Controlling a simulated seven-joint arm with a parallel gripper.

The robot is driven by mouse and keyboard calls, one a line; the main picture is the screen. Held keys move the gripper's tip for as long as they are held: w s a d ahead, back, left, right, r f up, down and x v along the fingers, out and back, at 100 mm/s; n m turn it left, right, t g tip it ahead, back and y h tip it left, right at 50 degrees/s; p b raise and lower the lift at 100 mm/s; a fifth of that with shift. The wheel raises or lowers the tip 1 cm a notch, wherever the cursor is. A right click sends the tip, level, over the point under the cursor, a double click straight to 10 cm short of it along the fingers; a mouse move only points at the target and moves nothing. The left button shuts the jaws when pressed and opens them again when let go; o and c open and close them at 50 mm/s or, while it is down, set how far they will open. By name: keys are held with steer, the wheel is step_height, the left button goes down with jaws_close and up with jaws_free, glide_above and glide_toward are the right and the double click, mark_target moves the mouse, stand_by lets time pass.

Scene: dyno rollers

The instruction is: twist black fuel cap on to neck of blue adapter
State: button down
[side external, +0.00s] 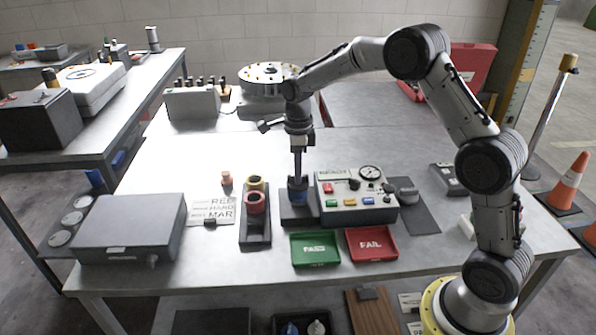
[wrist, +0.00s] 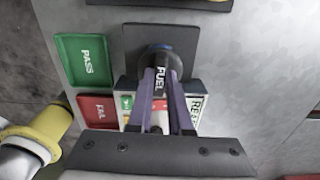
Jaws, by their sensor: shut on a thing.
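The black fuel cap (wrist: 161,78) with white FUEL lettering is between the fingers of my gripper (wrist: 162,88) in the wrist view. My gripper (side external: 298,178) points straight down and is shut on the cap. The blue adapter (side external: 298,196) stands upright on a dark base plate (side external: 299,220), directly below my gripper. A sliver of its blue rim (wrist: 165,47) shows behind the cap in the wrist view. The cap is at the adapter's top; the fingers hide the contact, so I cannot tell how far it is seated.
A tester box (side external: 352,195) with buttons and a gauge stands close right of the adapter. The green PASS tray (side external: 315,249) and red FAIL tray (side external: 371,243) lie in front. A dark rack (side external: 256,229) with red and yellow adapters (side external: 255,200) is at left, near a grey case (side external: 130,227).

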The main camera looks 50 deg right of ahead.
steer(key=m, duration=0.5)
steer(key=shift+f, duration=0.4)
steer(key=c, duration=0.8)
jaws_free()
steer(key=shift+o, duration=0.2)
steer(key=shift+r, duration=0.1)
steer(key=shift+r, duration=0.1)
step_height(320, 180, up, 14)
steer(key=shift+c, duration=0.2)
